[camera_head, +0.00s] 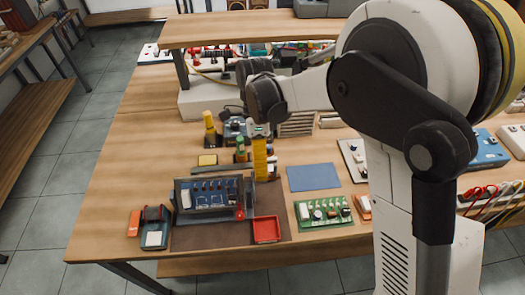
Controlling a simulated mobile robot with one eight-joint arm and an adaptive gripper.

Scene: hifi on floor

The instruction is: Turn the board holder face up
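The board holder (178,196) is a dark frame around a blue circuit board (212,194). It stands tilted on a dark mat (190,238) near the table's front edge, with the board's component side showing toward the camera. A red knob (240,213) is at its lower right. My arm reaches in from the right, and its dark wrist (266,97) is above and behind the holder, apart from it. My gripper's fingers cannot be made out clearly below the wrist, among the yellow and dark items there.
A yellow upright item (260,158) stands right of the holder. A red tray (267,229) is at its lower right, and a small dark device (153,229) is at its left. A green board (323,211) and blue mat (313,177) lie to the right. Bare wood shows at the left.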

